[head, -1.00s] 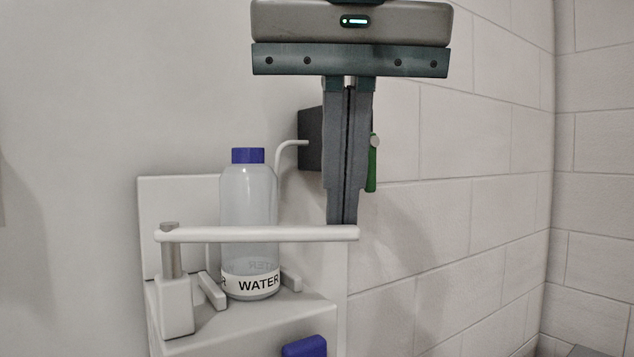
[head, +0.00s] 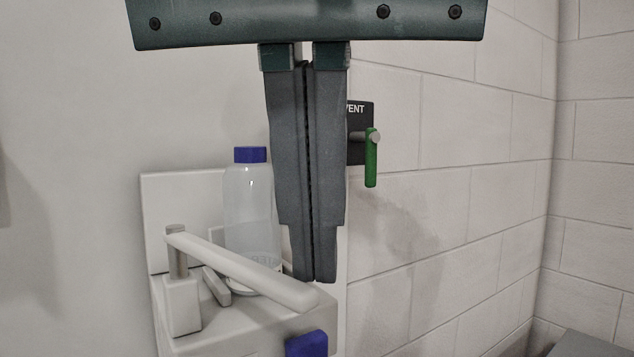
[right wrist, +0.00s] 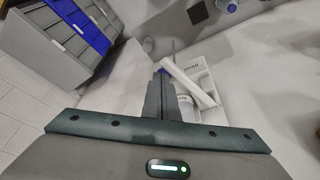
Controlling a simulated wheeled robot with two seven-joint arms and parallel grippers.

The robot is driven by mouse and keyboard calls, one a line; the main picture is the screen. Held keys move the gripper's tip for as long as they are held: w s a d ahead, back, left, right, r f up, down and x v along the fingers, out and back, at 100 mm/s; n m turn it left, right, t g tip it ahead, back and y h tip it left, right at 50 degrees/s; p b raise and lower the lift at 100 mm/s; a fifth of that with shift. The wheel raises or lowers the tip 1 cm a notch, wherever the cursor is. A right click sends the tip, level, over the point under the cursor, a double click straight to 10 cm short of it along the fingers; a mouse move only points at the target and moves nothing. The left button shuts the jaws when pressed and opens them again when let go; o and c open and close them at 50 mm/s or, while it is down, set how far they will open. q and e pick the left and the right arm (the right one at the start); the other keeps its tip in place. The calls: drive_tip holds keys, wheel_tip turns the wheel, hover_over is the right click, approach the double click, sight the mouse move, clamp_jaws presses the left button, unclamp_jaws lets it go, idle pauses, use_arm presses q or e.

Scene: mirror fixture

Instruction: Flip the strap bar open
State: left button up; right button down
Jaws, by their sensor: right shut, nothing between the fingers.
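The strap bar (head: 245,270) is a white rod on a grey pin (head: 177,250) at the left of a white wall bracket (head: 165,210). It slants toward me and to the right, its free end over the front of the shelf. A clear bottle (head: 248,205) with a blue cap stands behind it, partly hidden by my fingers. My right gripper (head: 314,280) is shut and empty, pointing down, its tips at the bar's free end; I cannot tell whether they touch. In the right wrist view the bar (right wrist: 190,84) lies just right of the fingers. My left gripper is out of view.
A green lever (head: 371,160) on a dark vent plate (head: 359,120) is on the wall to the right of my fingers. A blue block (head: 307,344) sits at the front below the bar. Grey and blue bins (right wrist: 88,30) show in the wrist view.

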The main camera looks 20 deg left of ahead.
drive_tip(key=shift+w, duration=0.2)
drive_tip(key=shift+w+a+p, duration=0.3)
drive_tip(key=shift+a+p, duration=0.3)
drive_tip(key=shift+a, duration=0.1)
drive_tip(key=shift+r, duration=0.1)
